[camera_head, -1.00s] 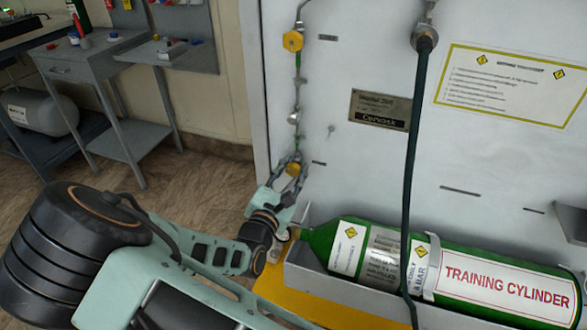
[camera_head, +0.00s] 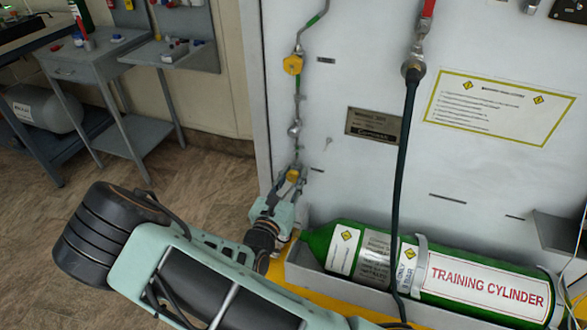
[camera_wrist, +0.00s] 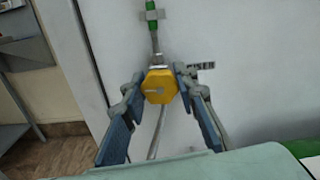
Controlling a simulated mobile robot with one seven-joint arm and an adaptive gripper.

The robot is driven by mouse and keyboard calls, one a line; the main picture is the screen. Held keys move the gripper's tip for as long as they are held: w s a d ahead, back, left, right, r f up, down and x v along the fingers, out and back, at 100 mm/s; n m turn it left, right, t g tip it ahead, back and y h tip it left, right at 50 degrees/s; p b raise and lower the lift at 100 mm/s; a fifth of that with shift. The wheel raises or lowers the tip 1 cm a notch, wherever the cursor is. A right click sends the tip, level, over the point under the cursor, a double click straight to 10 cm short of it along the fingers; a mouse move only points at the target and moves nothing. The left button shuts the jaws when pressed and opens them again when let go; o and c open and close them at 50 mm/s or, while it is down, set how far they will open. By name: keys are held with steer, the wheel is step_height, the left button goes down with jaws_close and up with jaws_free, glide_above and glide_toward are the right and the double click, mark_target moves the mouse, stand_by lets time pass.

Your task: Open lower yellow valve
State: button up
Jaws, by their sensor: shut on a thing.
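The lower yellow valve (camera_head: 293,175) is a small yellow hexagonal knob on a thin vertical pipe on the pale panel. In the wrist view the valve (camera_wrist: 159,86) sits between the tips of my two fingers. My gripper (camera_head: 290,181) is shut on it, with one fingertip at each side. In the wrist view my gripper (camera_wrist: 160,84) shows its blue-grey finger pads spread around the pipe below the knob. The upper yellow valve (camera_head: 293,64) is on the same pipe, higher up, with nothing touching it.
A green training cylinder (camera_head: 480,285) lies in a grey cradle to the right of my gripper. A dark hose (camera_head: 404,150) hangs down the panel. Work tables (camera_head: 105,85) stand at the left, with open floor (camera_head: 45,220) in front.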

steer(key=shift+f+n, duration=0.1)
steer(key=shift+n, duration=0.2)
steer(key=o, duration=1.2)
steer(key=shift+c, duration=0.2)
steer(key=v, duration=1.2)
